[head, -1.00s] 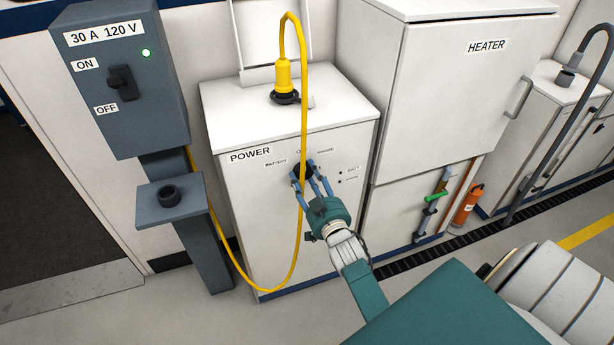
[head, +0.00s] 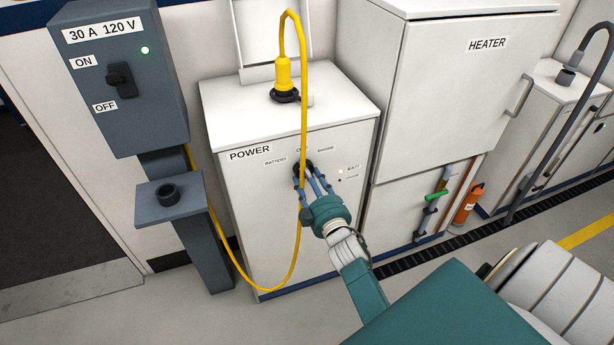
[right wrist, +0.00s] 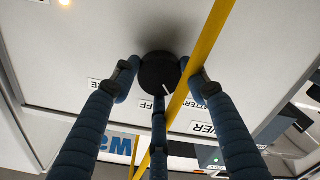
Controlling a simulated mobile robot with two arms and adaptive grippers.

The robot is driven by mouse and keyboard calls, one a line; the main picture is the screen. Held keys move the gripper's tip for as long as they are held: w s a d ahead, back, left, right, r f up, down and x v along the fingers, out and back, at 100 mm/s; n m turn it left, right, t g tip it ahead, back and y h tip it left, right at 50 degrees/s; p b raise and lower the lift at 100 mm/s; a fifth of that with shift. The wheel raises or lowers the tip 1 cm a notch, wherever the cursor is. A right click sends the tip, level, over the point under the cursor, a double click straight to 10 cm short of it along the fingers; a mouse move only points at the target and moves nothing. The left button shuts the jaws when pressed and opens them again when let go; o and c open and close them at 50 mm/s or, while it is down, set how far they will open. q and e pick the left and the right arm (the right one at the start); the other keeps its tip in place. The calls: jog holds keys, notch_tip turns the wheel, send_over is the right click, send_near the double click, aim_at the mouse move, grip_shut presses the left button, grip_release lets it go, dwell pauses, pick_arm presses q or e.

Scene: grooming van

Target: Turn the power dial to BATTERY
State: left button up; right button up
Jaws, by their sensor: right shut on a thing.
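The black power dial (head: 302,166) is on the front of the white POWER cabinet (head: 262,205), with BATTERY lettered on its left, a partly hidden label above and another on its right. My right gripper (head: 310,178) has its blue fingers closed around the dial. In the right wrist view the fingers (right wrist: 160,85) surround the dial (right wrist: 157,70), whose white mark is at its lower edge; which label it points to is hard to tell. The small lamp by BATT (head: 341,170) looks lit. My left gripper is not in view.
A yellow cable (head: 304,120) hangs from the cabinet top in front of the dial, close to my fingers. A grey switch box (head: 130,75) with a green light stands left, and the HEATER cabinet (head: 455,95) right.

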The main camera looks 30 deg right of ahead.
jog(key=shift+n, duration=0.4)
jog(key=o, duration=1.2)
jog(key=shift+s, duration=0.1)
jog(key=v, duration=1.1)
jog(key=shift+s, duration=0.4)
jog(key=shift+f, duration=0.1)
